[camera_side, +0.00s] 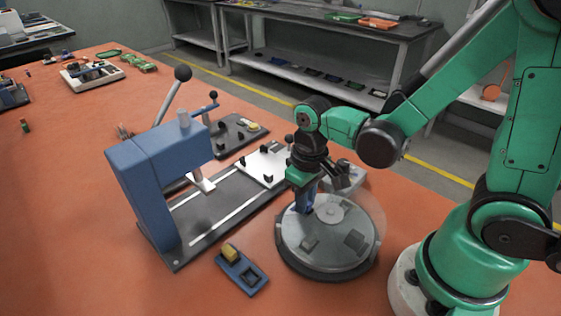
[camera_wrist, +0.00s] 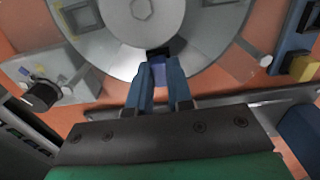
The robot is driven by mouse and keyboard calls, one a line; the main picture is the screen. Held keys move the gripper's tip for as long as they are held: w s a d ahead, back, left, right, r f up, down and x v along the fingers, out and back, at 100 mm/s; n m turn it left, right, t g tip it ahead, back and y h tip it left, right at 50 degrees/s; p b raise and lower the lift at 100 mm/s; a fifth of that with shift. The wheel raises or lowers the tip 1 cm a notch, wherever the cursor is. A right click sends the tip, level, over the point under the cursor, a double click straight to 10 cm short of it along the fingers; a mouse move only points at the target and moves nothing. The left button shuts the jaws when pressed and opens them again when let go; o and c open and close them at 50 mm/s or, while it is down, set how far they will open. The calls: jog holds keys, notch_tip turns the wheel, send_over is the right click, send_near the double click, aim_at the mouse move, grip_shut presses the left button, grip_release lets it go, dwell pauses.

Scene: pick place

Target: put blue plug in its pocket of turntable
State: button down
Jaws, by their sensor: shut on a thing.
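The turntable (camera_wrist: 112,50) fills the upper part of that view. A dark pocket opening (camera_wrist: 158,51) shows right beside the plug. I cannot tell whether the plug is partly in the pocket or just above it. Other square pockets (camera_side: 354,240) show on the disc. In the side view the fingers mostly hide the plug.
A blue holder (camera_side: 233,268) with a yellow plug (camera_side: 231,252) and an empty socket lies left of the turntable. A blue lever press (camera_side: 160,160) stands on a grey base behind it. A white plate (camera_side: 262,168) with dark posts lies behind the gripper. Orange table is clear at front left.

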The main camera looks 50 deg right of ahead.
jog(key=c, duration=0.7)
grip_release()
jog(key=c, duration=0.4)
jog(key=shift+r, duration=3.5)
jog(key=r+t, duration=0.1)
jog(key=t, duration=0.1)
jog(key=w+d+r+t, duration=0.1)
jog(key=t, duration=0.1)
jog(key=r+t, duration=0.2)
jog(key=t, duration=0.1)
jog(key=shift+w+d, duration=0.15)
jog(key=shift+d, duration=0.1)
